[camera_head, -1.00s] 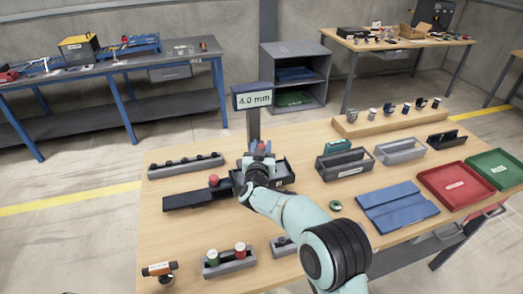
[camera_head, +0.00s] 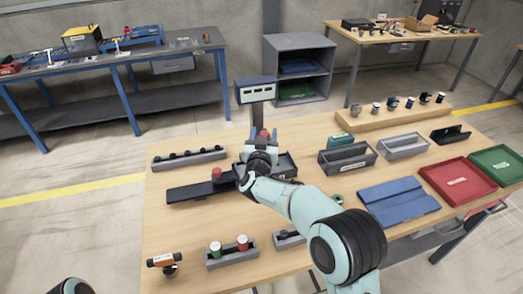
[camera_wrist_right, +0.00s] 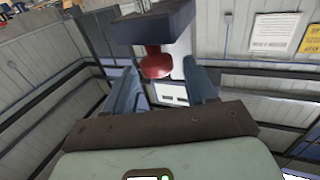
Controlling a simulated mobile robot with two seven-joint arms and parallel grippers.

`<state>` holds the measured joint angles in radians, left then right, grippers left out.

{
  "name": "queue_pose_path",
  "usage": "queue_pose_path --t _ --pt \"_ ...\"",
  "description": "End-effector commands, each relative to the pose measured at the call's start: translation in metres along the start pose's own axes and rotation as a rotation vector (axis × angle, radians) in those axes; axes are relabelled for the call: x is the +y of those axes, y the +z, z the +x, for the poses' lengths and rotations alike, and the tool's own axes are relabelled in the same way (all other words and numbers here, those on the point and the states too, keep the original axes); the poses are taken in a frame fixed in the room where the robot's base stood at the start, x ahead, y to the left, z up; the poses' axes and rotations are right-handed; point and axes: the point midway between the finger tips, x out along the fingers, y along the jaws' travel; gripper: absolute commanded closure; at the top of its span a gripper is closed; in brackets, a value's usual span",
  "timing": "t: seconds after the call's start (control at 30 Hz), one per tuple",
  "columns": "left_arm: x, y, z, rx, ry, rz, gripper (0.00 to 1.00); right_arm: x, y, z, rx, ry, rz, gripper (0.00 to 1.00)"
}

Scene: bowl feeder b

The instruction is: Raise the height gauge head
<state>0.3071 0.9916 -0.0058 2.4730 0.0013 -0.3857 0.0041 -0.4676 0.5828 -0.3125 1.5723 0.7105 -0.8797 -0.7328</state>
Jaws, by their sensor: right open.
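The height gauge (camera_head: 256,88) stands at the back of the wooden table, its display showing dashes. My right gripper (camera_head: 262,143) is in front of its column and hides much of the lower gauge. A red knob (camera_head: 264,132) shows just above the gripper. In the right wrist view, the red knob (camera_wrist_right: 156,63) sits against a dark block (camera_wrist_right: 150,22). The blue fingers of my right gripper (camera_wrist_right: 162,78) are open on either side of the knob, with gaps visible. My left gripper is out of the picture.
A dark plate (camera_head: 190,191) with another red knob lies left of my gripper. A grey rack (camera_head: 188,156) is behind it. Grey bins (camera_head: 346,160), a blue mat (camera_head: 398,203) and red (camera_head: 458,183) and green trays (camera_head: 497,166) fill the right side.

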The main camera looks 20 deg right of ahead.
Motion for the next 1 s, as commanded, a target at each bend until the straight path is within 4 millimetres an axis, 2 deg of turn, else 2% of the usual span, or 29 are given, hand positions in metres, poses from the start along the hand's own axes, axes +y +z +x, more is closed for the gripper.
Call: queue_pose_path --t 0.03,0.3,0.5,0.7,1.0 --pt "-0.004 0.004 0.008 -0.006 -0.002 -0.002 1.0 0.0 0.004 -0.012 -0.002 -0.003 0.002 0.44" --pt "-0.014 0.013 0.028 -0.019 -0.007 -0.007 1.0 -0.001 0.003 -0.073 0.001 -0.004 0.003 0.44" --pt "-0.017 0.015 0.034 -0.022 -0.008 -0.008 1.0 0.0 0.0 -0.104 0.004 -0.001 0.003 0.44" --pt "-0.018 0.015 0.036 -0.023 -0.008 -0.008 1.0 0.0 -0.001 -0.116 0.005 0.0 0.002 0.44" --pt "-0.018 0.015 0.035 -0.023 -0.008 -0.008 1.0 0.0 -0.001 -0.116 0.005 0.0 0.001 0.44"
